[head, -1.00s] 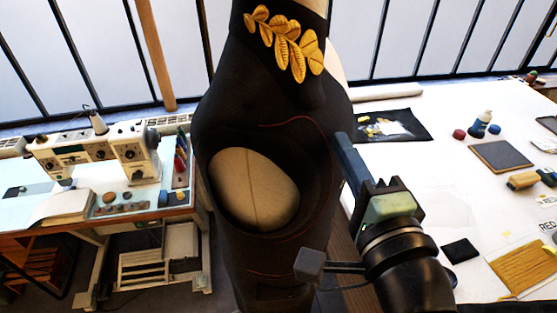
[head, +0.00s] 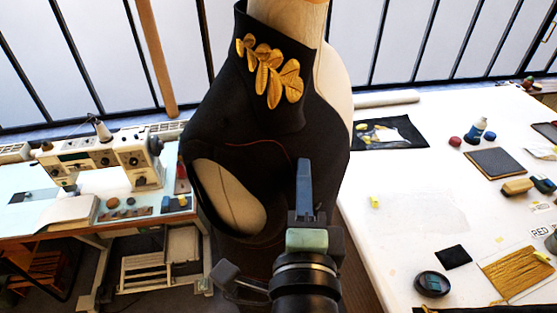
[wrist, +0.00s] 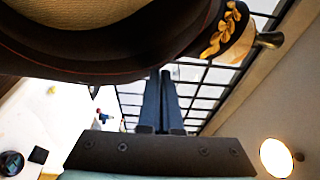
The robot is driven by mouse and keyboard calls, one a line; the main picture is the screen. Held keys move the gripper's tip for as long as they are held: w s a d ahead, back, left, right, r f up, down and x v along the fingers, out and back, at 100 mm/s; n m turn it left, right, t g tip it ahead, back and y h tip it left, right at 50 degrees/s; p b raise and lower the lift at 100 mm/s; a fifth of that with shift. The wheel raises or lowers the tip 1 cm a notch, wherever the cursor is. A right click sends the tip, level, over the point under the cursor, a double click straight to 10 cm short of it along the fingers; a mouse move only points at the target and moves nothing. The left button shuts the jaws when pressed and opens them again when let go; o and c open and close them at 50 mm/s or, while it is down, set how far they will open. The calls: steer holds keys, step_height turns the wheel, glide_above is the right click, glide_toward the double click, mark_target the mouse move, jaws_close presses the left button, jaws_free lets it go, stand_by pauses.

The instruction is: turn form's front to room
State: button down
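The dress form (head: 320,95) wears a black garment (head: 290,130) with a gold leaf spray (head: 270,72) at its upper part. An oval opening in the garment shows a pale, seamed surface (head: 228,197) at the form's lower left. My gripper (head: 304,165) is in front of the form's lower right, fingers pointing up. In the wrist view my gripper (wrist: 160,75) has its two fingers side by side, with nothing seen between them. The garment's dark edge (wrist: 110,72) passes just above the fingertips. I cannot tell whether they touch it.
At the left is a sewing machine (head: 100,155) on a bench. Barred windows are behind.

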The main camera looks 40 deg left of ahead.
mark_target(255, 178)
steer(key=shift+s+a+r, duration=0.1)
steer(key=shift+s+a, duration=0.15)
steer(key=shift+a, duration=0.05)
steer(key=shift+s+a+r+m+p, duration=0.2)
steer(key=shift+a+m+p, duration=0.1)
steer(key=shift+p, duration=0.55)
steer(key=s+a+m+t+h+p, duration=0.1)
steer(key=h+p, duration=0.1)
steer(key=p, duration=0.2)
steer(key=shift+s+a, duration=0.2)
steer(key=shift+s+a+f+m+t+h+p, duration=0.3)
steer(key=shift+s+a+f+t+h+p, duration=0.1)
steer(key=shift+s+a+h+p, duration=0.15)
steer(key=shift+a, duration=0.25)
steer(key=shift+s+a+r+m+h, duration=0.1)
steer(key=shift+s+a+m+h, duration=0.2)
steer(key=shift+a+m+h, duration=0.15)
